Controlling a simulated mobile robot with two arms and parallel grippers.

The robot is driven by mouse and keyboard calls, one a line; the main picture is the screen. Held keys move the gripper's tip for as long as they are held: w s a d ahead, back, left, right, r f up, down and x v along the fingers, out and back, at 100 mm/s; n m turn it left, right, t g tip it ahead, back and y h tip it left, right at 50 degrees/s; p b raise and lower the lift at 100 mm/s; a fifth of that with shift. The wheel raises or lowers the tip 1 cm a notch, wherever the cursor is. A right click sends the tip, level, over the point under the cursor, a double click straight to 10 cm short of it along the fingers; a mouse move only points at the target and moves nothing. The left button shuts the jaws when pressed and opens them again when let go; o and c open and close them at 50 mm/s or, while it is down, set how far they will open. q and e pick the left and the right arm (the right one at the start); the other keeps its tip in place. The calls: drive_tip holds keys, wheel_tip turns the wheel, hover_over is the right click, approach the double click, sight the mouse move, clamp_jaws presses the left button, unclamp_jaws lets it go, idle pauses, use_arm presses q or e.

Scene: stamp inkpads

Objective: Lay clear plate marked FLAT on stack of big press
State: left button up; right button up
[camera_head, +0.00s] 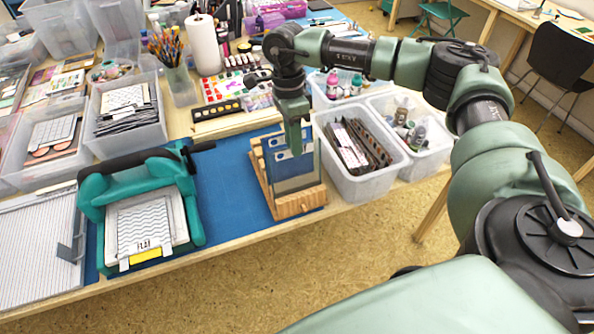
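The big press (98,192) is teal and stands on the left of the blue mat. A stack of plates (150,222) with a pale zigzag-patterned top lies on its bed. A white tab (142,246) at the stack's front bears small dark lettering that looks like FLAT, above a yellow strip. A wooden rack (299,204) on the mat's right holds upright plates, with a clear or greyish one (300,184) in front and blue parts behind. My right gripper (294,148) points down at the rack's top, over the plates. Its fingers are too small to read. My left gripper is not in view.
Bare blue mat (228,190) lies between press and rack. A clear bin (362,184) of dark folders stands close right of the rack. A paper trimmer (38,245) lies left of the press. Paints and bins crowd the back.

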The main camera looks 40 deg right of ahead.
clamp_jaws()
drive_tip(key=shift+r, duration=0.1)
wheel_tip(320, 180, up, 7)
drive_tip(key=w+p, duration=0.1)
drive_tip(key=p, duration=0.3)
drive_tip(key=shift+w+d+r+p, duration=0.15)
drive_tip(key=shift+p, duration=0.15)
